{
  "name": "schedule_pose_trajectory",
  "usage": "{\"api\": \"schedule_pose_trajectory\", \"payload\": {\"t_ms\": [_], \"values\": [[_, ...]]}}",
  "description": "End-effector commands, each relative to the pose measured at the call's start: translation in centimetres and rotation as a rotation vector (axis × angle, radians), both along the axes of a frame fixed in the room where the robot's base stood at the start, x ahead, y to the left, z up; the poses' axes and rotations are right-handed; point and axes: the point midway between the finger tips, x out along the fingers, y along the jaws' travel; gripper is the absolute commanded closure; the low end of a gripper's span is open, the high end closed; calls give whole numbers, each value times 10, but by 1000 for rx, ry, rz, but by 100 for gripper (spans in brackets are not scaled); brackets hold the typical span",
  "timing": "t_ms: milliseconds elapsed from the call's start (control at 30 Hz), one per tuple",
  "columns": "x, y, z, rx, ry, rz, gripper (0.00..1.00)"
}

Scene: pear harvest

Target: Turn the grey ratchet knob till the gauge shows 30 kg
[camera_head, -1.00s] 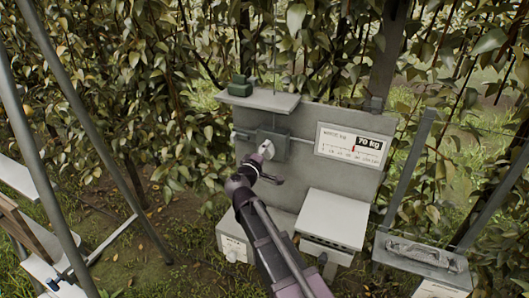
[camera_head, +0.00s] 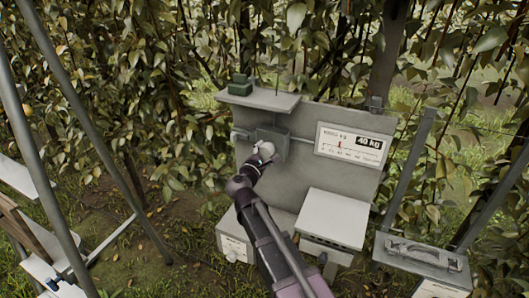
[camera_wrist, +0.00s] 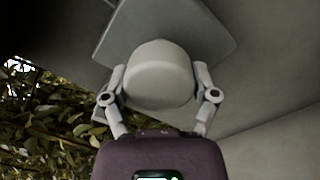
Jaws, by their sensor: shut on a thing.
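The grey ratchet knob (camera_wrist: 160,75) fills the middle of the wrist view, pale and rounded. My gripper (camera_wrist: 155,85) has one finger on each side of it and is shut on it. In the head view my gripper (camera_head: 258,156) reaches the knob at the dark grey box (camera_head: 272,140) on the upright panel. The knob is partly hidden by my gripper there. The gauge (camera_head: 350,145) is a white scale to the right on the same panel. Its dark label reads 40 kg, and a red pointer stands left of the scale's middle.
A green block (camera_head: 240,86) sits on the shelf (camera_head: 262,99) above the knob. A white-topped box (camera_head: 333,218) stands below the panel. A grey case (camera_head: 420,255) is at the right. Metal poles (camera_head: 85,130) stand at the left, with foliage behind.

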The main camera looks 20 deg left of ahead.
Motion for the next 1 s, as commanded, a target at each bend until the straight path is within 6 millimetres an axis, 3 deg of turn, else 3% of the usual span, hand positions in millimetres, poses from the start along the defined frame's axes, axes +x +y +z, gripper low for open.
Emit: {"api": "schedule_pose_trajectory", "payload": {"t_ms": [300, 800, 833, 900, 1000], "values": [[2, 1, 1, -148, 7, 1, 72], [2, 1, 1, -172, 8, 2, 72], [2, 1, 1, -172, 8, 2, 18], [2, 1, 1, -171, 10, 2, 0], [1, 1, 1, -170, 10, 2, 0]]}}
